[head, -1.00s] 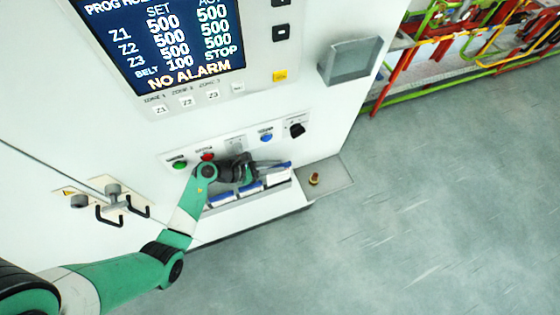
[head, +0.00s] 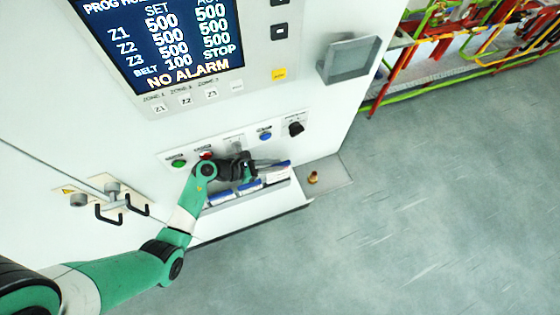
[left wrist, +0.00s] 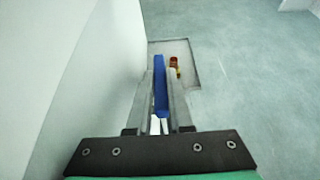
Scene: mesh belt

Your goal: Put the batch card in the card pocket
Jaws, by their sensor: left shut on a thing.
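My left gripper (head: 270,164) is shut on a batch card (left wrist: 159,86), seen edge-on as a blue strip between the two fingers in the left wrist view. In the head view the fingers lie over the right end of a low ledge on the machine front. Other blue-and-white pieces (head: 220,198) sit on that ledge to the left of the fingers. The card pocket (head: 349,58) appears to be the grey, open-framed holder high on the right of the machine front, well apart from my gripper. My right gripper is not in view.
The control panel with green, red and blue buttons (head: 265,135) and a black knob (head: 296,129) is just above my gripper. A small brass-coloured object (head: 313,178) lies on a grey plate to the right. Handles (head: 108,214) stick out at left.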

